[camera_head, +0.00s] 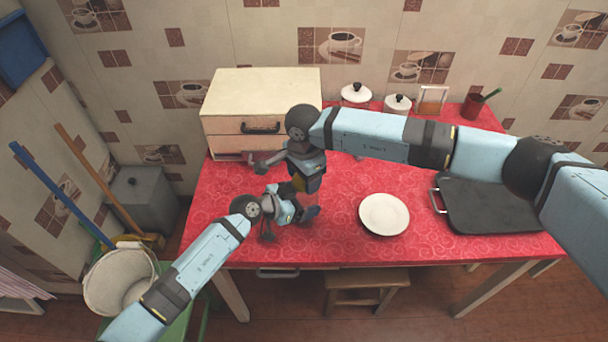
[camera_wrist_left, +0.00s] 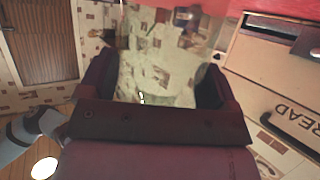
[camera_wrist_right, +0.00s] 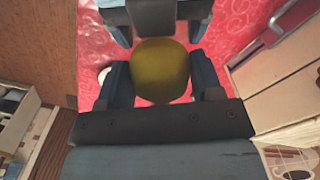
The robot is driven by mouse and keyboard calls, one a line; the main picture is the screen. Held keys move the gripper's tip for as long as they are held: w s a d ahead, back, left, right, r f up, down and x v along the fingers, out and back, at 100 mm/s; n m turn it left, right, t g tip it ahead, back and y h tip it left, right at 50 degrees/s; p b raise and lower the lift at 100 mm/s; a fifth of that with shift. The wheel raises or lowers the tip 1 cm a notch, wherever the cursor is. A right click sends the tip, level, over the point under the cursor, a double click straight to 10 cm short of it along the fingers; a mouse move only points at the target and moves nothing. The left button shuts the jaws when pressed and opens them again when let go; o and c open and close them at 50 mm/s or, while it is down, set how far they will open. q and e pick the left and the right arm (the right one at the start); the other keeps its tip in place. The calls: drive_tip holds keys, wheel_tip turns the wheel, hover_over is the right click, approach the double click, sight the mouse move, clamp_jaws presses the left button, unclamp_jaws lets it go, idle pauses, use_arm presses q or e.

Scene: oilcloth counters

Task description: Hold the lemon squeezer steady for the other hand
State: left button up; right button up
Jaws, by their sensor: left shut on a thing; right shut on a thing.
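My left gripper (camera_head: 288,212) is low over the left part of the red table, its fingers largely hidden in the head view. In the left wrist view its fingers (camera_wrist_left: 163,90) are shut on a see-through, glassy thing, which I take for the lemon squeezer (camera_wrist_left: 160,65); its outline is faint. My right gripper (camera_head: 299,184) comes down just behind and above the left one. In the right wrist view its fingers (camera_wrist_right: 160,82) are shut on a round, olive-yellow lemon (camera_wrist_right: 160,70). Part of my left arm shows just beyond the lemon. Whether lemon and squeezer touch is hidden.
A cream bread box (camera_head: 262,95) stands behind the grippers. A white plate (camera_head: 384,214) lies to their right, then a black tray (camera_head: 490,215). White lidded jars (camera_head: 356,94) stand at the back. Red cloth (camera_head: 335,240) is bare between grippers and plate.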

idle(0.3)
drive_tip(key=shift+r, duration=0.9)
drive_tip(key=shift+f, duration=0.85)
drive_tip(key=shift+f, duration=0.15)
drive_tip(key=shift+r, duration=1)
drive_tip(key=shift+f, duration=0.85)
